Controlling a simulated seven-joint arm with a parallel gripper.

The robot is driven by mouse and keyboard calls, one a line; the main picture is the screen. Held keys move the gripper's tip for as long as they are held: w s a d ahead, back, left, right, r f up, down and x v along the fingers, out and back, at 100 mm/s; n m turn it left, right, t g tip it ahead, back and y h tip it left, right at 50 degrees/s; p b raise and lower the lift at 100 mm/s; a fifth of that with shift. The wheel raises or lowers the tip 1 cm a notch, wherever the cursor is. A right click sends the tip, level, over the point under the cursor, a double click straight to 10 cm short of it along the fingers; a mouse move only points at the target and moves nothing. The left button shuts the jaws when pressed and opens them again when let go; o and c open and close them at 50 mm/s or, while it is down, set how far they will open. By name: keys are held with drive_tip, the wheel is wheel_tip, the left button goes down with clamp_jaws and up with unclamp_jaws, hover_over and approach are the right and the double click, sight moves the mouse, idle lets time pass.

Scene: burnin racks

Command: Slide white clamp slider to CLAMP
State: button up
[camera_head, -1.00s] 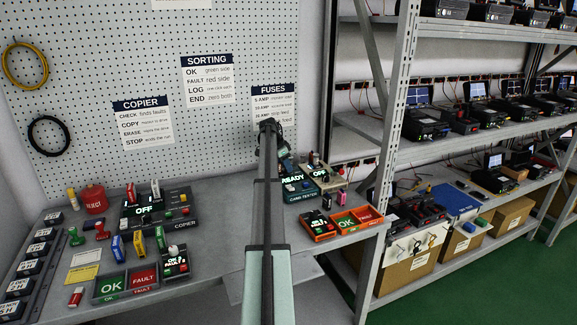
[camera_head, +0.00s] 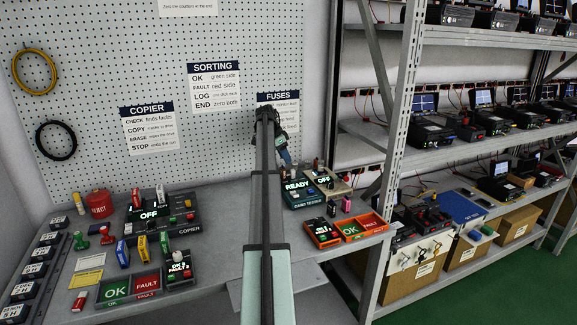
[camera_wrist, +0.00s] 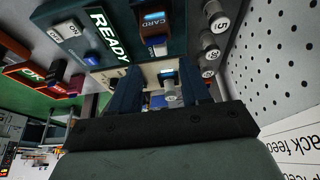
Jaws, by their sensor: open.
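My gripper (camera_head: 286,158) is at the back of the bench, above the teal card tester (camera_head: 291,200), and mostly hidden by my arm. In the wrist view its two dark blue fingers (camera_wrist: 158,88) are apart. A cream fixture (camera_wrist: 150,74) lies beyond and partly between them; it also shows in the head view (camera_head: 340,188) with an OFF display. A small grey-white cylindrical part (camera_wrist: 172,92) shows between the fingers, near the right one; I cannot tell whether it is the clamp slider. I see no contact with it. No CLAMP marking is legible.
The card tester (camera_wrist: 118,58) with its READY display is left of the fingers in the wrist view. Several numbered grey cylinders (camera_wrist: 213,40) stand to the right, near the pegboard (camera_wrist: 275,70). An orange sorting tray (camera_head: 376,228) sits at the bench's right end.

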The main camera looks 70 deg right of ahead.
drive_tip(key=shift+v, duration=2.45)
